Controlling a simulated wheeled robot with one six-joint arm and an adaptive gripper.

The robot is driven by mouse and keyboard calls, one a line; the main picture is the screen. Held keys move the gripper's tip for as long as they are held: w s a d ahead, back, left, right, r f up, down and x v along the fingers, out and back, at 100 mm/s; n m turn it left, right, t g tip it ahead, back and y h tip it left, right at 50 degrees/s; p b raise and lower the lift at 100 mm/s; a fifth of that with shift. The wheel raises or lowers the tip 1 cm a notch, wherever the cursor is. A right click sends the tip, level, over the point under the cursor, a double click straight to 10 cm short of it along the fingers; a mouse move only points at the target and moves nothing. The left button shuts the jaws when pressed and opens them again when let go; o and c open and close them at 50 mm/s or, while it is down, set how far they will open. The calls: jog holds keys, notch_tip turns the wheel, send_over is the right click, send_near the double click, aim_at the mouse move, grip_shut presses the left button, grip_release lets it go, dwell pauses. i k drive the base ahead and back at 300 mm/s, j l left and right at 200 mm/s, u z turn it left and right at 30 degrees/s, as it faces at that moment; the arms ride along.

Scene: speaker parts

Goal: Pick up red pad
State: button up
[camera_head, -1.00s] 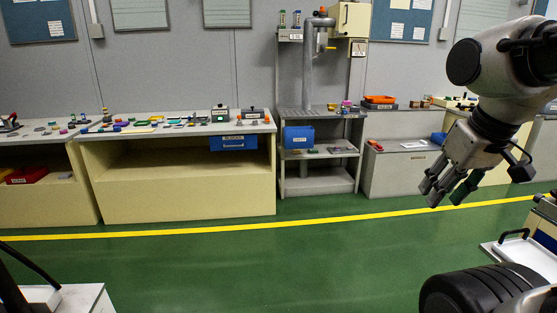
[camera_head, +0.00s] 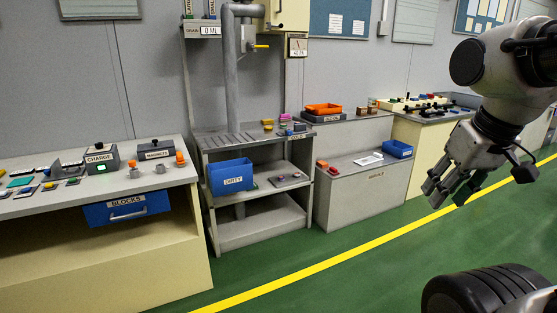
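My gripper (camera_head: 450,190) hangs at the right of the head view. Its fingers are spread apart and nothing shows between them. It is in the air above the green floor. My gripper is well apart from both.
A grey shelf unit (camera_head: 255,238) holds a blue DIRTY bin (camera_head: 231,177). Left is a workbench (camera_head: 100,270) with a blue BLOCKS drawer (camera_head: 127,208). Green floor (camera_head: 360,275) in front is clear.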

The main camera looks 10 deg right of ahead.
aim_at(333, 172)
jog(key=i+l+z, duration=0.2)
jog(key=i, duration=0.5)
jog(key=i+l+z, duration=0.2)
jog(key=i, duration=0.45)
jog(key=i+l+u, duration=0.1)
jog(key=i, duration=0.4)
jog(key=i+l+u, duration=0.1)
jog(key=i+l, duration=0.15)
jog(key=i, duration=0.25)
jog(key=i+l, duration=0.25)
jog(key=i, duration=0.2)
jog(key=i+l+u, duration=0.15)
jog(key=i, duration=0.35)
jog(key=i+l+u, duration=0.1)
jog(key=i+l, duration=0.25)
jog(key=i, duration=0.1)
